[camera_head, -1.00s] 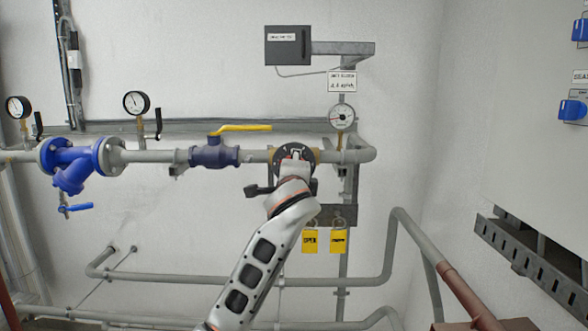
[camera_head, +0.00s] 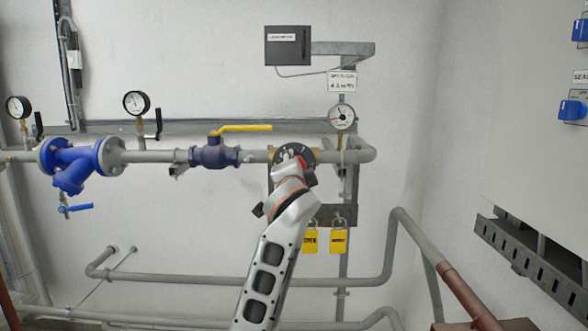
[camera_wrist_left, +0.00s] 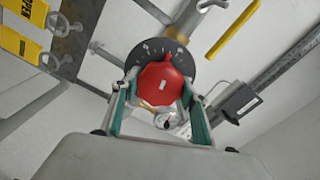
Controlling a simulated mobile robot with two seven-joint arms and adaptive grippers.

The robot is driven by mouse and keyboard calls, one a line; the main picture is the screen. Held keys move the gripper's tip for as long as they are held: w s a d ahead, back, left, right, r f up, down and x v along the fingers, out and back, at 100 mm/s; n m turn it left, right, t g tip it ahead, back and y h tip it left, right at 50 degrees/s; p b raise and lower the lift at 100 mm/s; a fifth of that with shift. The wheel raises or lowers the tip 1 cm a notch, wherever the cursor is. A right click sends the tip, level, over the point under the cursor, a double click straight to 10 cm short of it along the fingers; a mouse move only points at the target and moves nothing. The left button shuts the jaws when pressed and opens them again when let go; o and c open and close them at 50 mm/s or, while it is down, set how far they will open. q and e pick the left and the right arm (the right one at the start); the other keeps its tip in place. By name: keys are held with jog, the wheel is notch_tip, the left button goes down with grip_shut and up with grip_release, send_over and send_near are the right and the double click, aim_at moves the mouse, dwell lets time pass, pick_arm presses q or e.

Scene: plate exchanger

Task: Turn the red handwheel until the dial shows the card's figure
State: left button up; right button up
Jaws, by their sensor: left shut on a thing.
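The red handwheel (camera_wrist_left: 160,86) sits before a black scale disc with white marks (camera_wrist_left: 183,61); its pointer tab points up and right in the wrist view. My left gripper (camera_wrist_left: 158,93) is shut on the handwheel, one teal-padded finger on each side. My right gripper is not in view.
A blue valve with a yellow lever (camera_head: 240,128) is on the pipe left of the wheel. Two yellow tags (camera_head: 310,241) hang below right, close to my arm. A grey box (camera_head: 288,46) is above. Lower pipes (camera_head: 240,281) run behind my arm.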

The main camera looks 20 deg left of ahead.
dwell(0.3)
pick_arm(q)
jog(key=o, duration=1.1)
